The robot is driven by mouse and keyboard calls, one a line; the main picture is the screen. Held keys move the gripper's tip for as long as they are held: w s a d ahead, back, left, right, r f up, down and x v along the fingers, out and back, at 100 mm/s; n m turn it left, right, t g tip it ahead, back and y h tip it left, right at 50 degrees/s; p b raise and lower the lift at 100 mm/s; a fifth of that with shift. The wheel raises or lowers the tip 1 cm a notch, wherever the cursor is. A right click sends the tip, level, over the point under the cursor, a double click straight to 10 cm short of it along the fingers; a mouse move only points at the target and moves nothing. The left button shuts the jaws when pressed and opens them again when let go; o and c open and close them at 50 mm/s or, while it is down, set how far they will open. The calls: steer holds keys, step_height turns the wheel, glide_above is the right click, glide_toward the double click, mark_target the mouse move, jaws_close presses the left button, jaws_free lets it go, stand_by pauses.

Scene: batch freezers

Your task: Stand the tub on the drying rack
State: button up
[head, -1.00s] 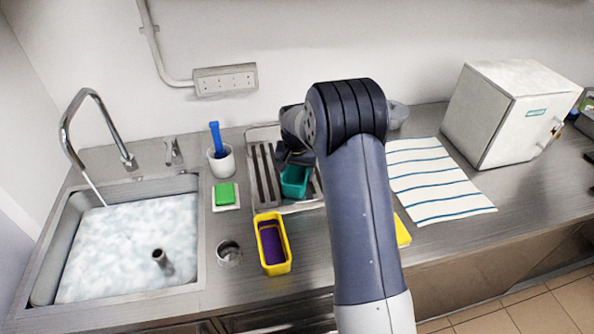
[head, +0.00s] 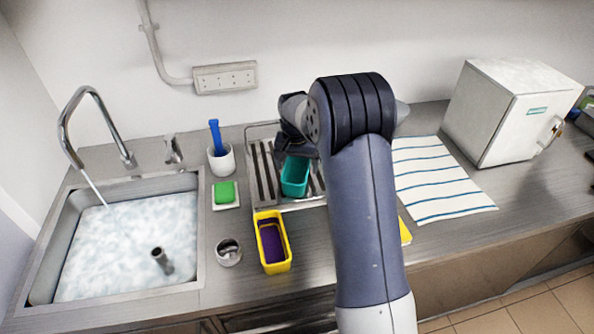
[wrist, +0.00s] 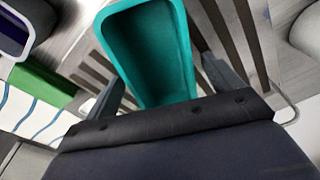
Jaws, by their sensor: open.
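The teal tub (head: 295,177) stands upright, open top up, on the drying rack (head: 262,170), towards the rack's near side. My gripper (head: 293,150) is just behind and above the tub in the head view, partly hidden by my arm. In the wrist view the teal tub (wrist: 150,50) lies ahead between the spread fingers, with gaps visible beside them. The gripper is open and holds nothing. The rack's dark slats (wrist: 225,25) show beside the tub. My arm hides the right part of the rack in the head view.
A yellow tub with purple inside (head: 285,263) stands in front of the rack. A green sponge (head: 225,192), a white cup with a blue brush (head: 221,160) and a metal cup (head: 229,252) stand left. The sink (head: 185,235) is further left; a striped cloth (head: 440,180) and white box (head: 500,115) are right.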

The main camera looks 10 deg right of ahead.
mark_target(296, 181)
step_height(296, 181, up, 9)
steer(key=s+b, duration=0.1)
steer(key=shift+a+r, duration=0.15)
steer(key=shift+a, duration=0.1)
steer(key=shift+c, duration=0.2)
stand_by(1.0)
